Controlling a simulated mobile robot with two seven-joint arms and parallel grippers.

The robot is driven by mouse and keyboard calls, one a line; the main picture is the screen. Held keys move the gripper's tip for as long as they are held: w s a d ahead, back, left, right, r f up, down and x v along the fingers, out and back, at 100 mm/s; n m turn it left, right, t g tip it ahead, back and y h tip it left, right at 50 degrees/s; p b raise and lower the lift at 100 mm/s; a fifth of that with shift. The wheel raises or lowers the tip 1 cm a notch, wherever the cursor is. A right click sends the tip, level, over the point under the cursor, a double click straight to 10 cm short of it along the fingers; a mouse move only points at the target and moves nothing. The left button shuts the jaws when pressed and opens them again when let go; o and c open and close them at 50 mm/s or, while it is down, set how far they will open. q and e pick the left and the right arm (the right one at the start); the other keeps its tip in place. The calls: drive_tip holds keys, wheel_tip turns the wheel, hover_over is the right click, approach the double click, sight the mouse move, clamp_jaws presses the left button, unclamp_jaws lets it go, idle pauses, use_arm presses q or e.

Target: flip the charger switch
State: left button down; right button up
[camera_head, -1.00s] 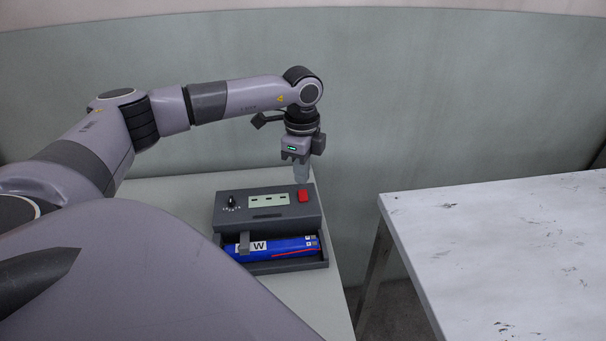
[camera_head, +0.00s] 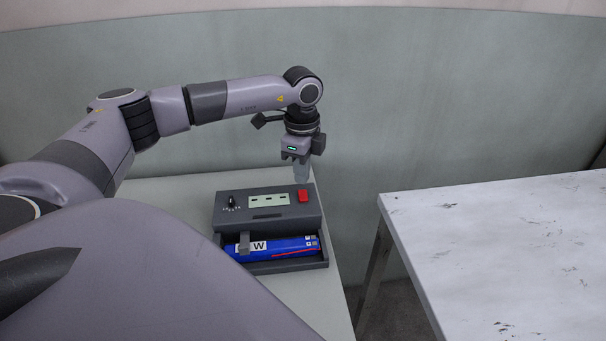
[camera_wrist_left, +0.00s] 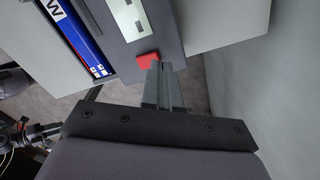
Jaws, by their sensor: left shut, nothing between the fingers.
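The charger (camera_head: 222,213) is a dark grey box on the pale table at the centre, with a black knob (camera_head: 232,200) and a pale display (camera_head: 268,201) on top. Its red switch (camera_head: 303,196) is at the right end of the panel and also shows in the left wrist view (camera_wrist_left: 147,60). A blue battery (camera_head: 280,247) lies in the front bay. My left gripper (camera_head: 301,178) points down, shut and empty, just behind the red switch. In the left wrist view its fingertips (camera_wrist_left: 160,66) are beside the switch; I cannot tell whether they touch it. My right gripper is not in view.
The pale table (camera_head: 180,192) carries the charger close to its right edge. A separate white, scuffed table (camera_head: 500,240) stands to the right, across a gap. A grey-green wall (camera_head: 440,100) is behind.

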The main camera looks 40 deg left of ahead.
sight(301, 190)
use_arm(q)
drive_tip(key=shift+f, duration=0.1)
idle(0.6)
drive_tip(key=shift+f+b, duration=0.75)
drive_tip(key=shift+f, duration=0.5)
wheel_tip(301, 190, up, 7)
drive_tip(key=p, duration=0.6)
drive_tip(key=shift+s, duration=0.1)
